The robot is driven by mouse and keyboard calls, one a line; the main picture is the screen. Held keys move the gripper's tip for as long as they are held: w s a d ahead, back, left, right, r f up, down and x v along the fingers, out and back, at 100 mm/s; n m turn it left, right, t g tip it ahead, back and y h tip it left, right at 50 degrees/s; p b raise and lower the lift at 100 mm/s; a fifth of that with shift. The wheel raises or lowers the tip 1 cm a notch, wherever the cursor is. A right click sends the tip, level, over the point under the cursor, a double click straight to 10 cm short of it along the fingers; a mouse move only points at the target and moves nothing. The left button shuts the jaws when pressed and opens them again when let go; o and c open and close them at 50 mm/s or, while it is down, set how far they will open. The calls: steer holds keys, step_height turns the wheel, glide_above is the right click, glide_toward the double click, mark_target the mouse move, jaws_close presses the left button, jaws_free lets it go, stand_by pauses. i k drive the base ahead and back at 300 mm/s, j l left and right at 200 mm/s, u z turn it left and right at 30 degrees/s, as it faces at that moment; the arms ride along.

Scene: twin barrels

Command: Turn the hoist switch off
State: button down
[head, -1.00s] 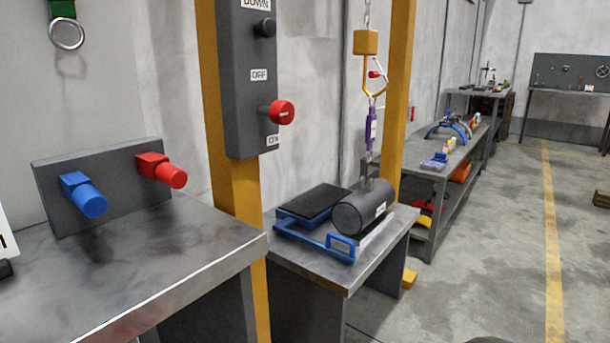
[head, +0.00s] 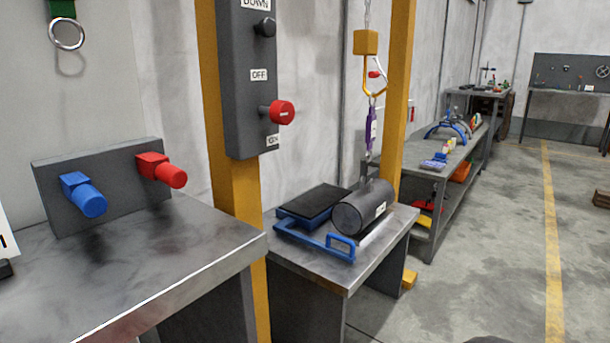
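The hoist switch is a red round knob (head: 281,112) on a dark grey control box (head: 248,90). The box is fixed to a yellow post. An OFF label (head: 258,75) sits above the knob and a partly hidden label, apparently ON, sits below it. A pale mark shows on the knob's face; its exact setting is hard to read. A black button (head: 265,27) is higher up, under a DOWN label. My gripper is not in view.
A hoist hook (head: 375,82) hangs on a chain with a purple link above a dark cylinder (head: 362,208) on a small metal table. A bench (head: 180,250) with blue and red knobs stands left. The floor at right is mostly clear.

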mark_target(280, 112)
steer(key=l, duration=0.45)
steer(key=k+l+u, duration=0.1)
steer(key=l, duration=0.4)
steer(key=l+u, duration=0.1)
steer(key=l, duration=0.35)
steer(key=k+l, duration=0.15)
steer(key=l, duration=0.3)
